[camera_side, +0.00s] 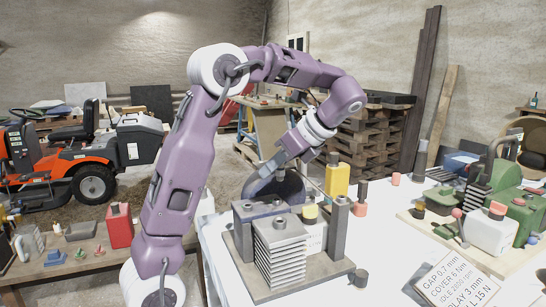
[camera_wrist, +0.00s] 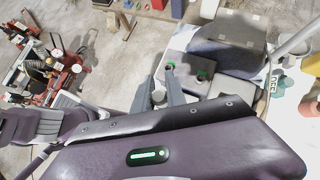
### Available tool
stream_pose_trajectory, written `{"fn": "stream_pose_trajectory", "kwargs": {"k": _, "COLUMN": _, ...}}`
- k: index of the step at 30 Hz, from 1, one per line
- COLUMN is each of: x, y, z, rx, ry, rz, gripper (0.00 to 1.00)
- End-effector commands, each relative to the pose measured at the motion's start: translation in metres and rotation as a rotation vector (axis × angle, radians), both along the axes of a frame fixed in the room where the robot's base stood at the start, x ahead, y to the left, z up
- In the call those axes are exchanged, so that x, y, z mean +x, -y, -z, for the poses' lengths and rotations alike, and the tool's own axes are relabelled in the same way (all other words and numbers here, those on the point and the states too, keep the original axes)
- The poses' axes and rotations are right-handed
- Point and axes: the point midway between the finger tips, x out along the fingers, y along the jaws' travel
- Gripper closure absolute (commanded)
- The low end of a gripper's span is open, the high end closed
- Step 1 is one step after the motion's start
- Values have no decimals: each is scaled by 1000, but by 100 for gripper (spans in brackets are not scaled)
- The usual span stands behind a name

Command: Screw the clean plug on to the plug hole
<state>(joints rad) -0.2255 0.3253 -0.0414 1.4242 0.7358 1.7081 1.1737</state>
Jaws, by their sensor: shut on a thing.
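My gripper (camera_side: 264,168) is above and behind the small finned engine (camera_side: 278,258) in the side view, tilted down to the left. In the wrist view my gripper (camera_wrist: 170,84) shows as two grey fingers over a grey block (camera_wrist: 185,68) with two green-ringed spots. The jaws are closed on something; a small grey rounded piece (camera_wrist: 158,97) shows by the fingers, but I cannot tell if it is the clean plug. I cannot make out the plug hole in either view.
Upright grey posts (camera_side: 340,222) flank the engine on its base plate. A yellow container (camera_side: 337,178) stands behind. A green machine (camera_side: 520,212) sits on a board at right. A printed sign (camera_side: 455,280) lies at the front right. A red can (camera_side: 119,226) stands on the left bench.

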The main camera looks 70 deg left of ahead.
Motion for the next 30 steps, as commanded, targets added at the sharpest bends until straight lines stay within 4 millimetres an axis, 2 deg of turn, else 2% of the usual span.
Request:
{"fn": "stream_pose_trajectory", "kwargs": {"k": 12, "x": 0, "y": 1, "z": 55, "rx": -2, "ry": -4, "rz": 1, "gripper": 100}}
{"fn": "stream_pose_trajectory", "kwargs": {"k": 18, "x": 0, "y": 0, "z": 76, "rx": -1, "ry": -1, "rz": 1, "gripper": 100}}
{"fn": "stream_pose_trajectory", "kwargs": {"k": 23, "x": 0, "y": 0, "z": 84, "rx": -1, "ry": -1, "rz": 1, "gripper": 100}}
{"fn": "stream_pose_trajectory", "kwargs": {"k": 30, "x": 0, "y": 0, "z": 85, "rx": -1, "ry": 0, "rz": 1, "gripper": 100}}
